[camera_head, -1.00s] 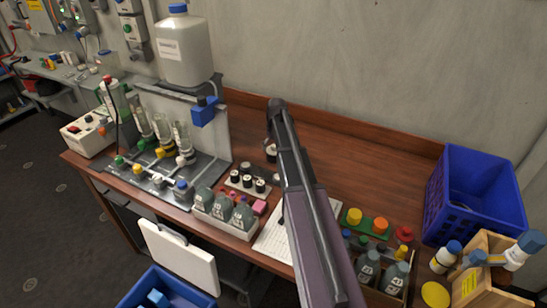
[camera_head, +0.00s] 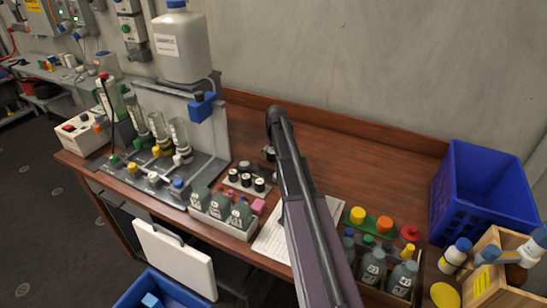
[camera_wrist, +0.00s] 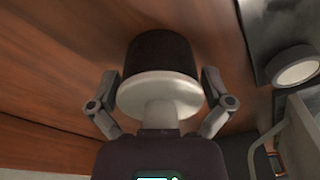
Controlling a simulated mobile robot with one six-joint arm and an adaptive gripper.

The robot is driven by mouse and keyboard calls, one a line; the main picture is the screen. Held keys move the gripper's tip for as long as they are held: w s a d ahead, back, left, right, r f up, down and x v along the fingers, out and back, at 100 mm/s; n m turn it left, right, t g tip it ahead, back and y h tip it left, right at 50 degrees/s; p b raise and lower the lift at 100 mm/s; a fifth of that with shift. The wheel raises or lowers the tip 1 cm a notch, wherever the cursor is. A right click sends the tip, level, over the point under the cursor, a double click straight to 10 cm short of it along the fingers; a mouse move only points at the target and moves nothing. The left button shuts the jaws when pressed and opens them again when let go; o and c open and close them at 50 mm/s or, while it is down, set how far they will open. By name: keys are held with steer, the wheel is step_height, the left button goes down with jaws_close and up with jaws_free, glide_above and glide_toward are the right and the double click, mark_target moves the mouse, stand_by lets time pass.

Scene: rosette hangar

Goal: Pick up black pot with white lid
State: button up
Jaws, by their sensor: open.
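The black pot with a white lid (camera_wrist: 160,55) shows large in the wrist view, its white lid and knob towards the camera. My gripper (camera_wrist: 158,88) is open, with one finger on each side of the pot near the lid. I cannot tell whether either finger touches it. In the head view my arm covers the gripper. A small dark and white piece (camera_head: 268,153) shows just left of the arm, probably part of the pot.
A rack of small black-and-white jars (camera_head: 247,180) and a tray of grey bottles (camera_head: 222,207) stand left of my arm. A paper sheet (camera_head: 270,240) lies under it. A blue crate (camera_head: 480,195) is at right. The desk's back right is clear.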

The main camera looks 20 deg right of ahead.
stand_by(0.4)
steer(key=c, duration=0.9)
steer(key=shift+r, duration=0.2)
steer(key=shift+r+p, duration=1.6)
steer(key=shift+p, duration=0.15)
steer(key=s+a, duration=0.1)
steer(key=s, duration=0.4)
steer(key=s+a+r+p, duration=0.1)
steer(key=s+a, duration=0.1)
steer(key=s, duration=0.3)
steer(key=s+a, duration=0.2)
steer(key=s, duration=0.3)
steer(key=shift+s+r, duration=0.15)
steer(key=shift+r, duration=0.05)
